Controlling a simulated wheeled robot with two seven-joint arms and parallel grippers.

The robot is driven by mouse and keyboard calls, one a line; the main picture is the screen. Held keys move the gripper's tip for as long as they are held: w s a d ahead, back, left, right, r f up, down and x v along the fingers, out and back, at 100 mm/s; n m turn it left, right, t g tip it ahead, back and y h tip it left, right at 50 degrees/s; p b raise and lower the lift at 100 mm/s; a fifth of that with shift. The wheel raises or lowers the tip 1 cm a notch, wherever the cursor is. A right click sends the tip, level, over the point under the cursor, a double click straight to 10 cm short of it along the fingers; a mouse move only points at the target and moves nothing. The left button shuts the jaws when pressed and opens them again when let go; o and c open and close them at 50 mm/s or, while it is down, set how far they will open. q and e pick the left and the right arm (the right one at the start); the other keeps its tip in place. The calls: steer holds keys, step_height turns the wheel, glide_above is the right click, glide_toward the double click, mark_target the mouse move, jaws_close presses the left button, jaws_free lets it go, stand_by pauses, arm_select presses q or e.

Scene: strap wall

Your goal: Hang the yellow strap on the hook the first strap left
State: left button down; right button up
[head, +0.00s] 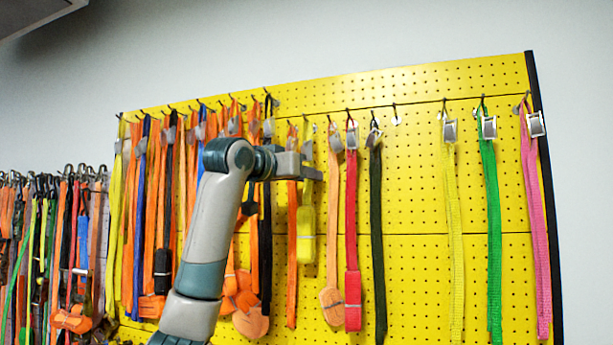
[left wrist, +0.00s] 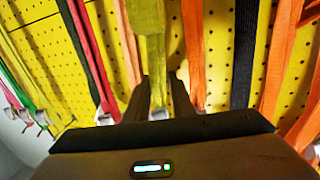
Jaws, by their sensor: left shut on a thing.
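A yellow strap (head: 306,218) with a bundled lower part hangs among orange straps. My left gripper (head: 314,174) is shut on it below its metal buckle (head: 307,149). In the left wrist view the yellow strap (left wrist: 151,42) runs between the two fingers (left wrist: 160,98). I cannot tell whether its top loop is on a hook. A bare hook (head: 395,113) sits right of the dark green strap. Another long yellow strap (head: 453,215) hangs further right. My right gripper is not in view.
The yellow pegboard (head: 415,190) has a bare stretch below the bare hook. An orange strap (head: 333,215), a red strap (head: 351,215) and a dark green strap (head: 376,220) hang right of my gripper. Crowded straps hang to the left; green (head: 491,220) and pink (head: 536,230) ones hang far right.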

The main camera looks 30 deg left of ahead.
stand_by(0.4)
arm_select(q)
steer(key=c, duration=1.4)
jaws_free()
steer(key=shift+c, duration=0.2)
steer(key=shift+s+f+b, duration=0.15)
steer(key=shift+s+b, duration=0.5)
steer(key=shift+s, duration=0.2)
steer(key=s+b, duration=0.8)
steer(key=s, duration=0.7)
steer(key=shift+s+a, duration=0.2)
steer(key=shift+s, duration=0.2)
